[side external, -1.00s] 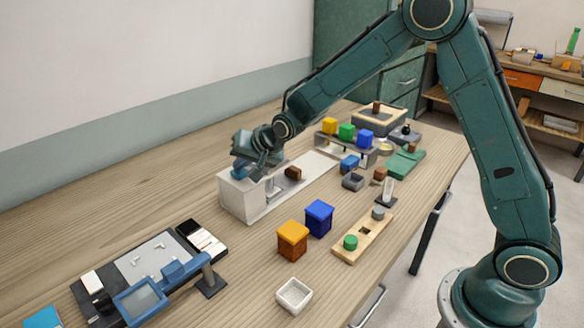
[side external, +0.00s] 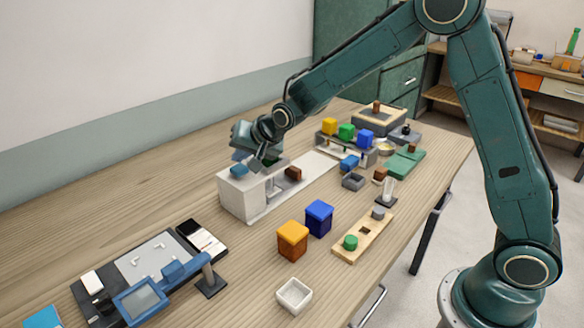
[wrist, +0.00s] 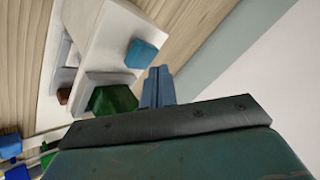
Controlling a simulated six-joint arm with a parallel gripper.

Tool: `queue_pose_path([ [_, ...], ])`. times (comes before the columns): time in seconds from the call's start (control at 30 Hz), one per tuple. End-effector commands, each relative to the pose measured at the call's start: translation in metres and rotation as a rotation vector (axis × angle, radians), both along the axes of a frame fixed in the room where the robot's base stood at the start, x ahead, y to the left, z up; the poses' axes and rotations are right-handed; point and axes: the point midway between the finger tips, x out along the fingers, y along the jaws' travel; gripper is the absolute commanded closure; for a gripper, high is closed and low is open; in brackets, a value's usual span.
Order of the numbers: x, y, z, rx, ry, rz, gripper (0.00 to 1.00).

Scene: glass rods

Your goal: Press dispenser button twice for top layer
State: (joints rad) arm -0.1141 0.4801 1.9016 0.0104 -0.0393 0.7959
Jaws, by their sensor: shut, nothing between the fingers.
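The dispenser (side external: 240,200) is a white box with a long low white bed, on the wooden table left of centre in the side view. Its blue button (side external: 238,170) sits on top of the box and also shows as a blue block on a white surface in the wrist view (wrist: 142,54). My gripper (side external: 262,165) is shut and empty, close above the dispenser's top and just right of the button. In the wrist view its closed fingers (wrist: 158,85) appear just below the button, apart from it in the picture. A dark green piece (wrist: 113,100) lies beside the fingers.
A brown block (side external: 293,173) sits at the dispenser's bed. An orange box (side external: 292,242) and a blue box (side external: 319,218) stand in front. A rack with yellow, green and blue cubes (side external: 346,132) is behind right. Bare table lies left of the dispenser.

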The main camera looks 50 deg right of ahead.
Motion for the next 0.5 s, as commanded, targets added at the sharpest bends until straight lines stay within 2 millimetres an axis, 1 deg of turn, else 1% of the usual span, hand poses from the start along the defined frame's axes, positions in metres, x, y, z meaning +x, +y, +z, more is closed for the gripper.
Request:
queue_pose_path([
  [0.27, 0.0, 0.0, 0.002, 0.0, -0.001, 0.0, 1.0],
  [0.5, 0.001, 0.0, 0.017, 0.0, -0.004, 0.0, 1.0],
])
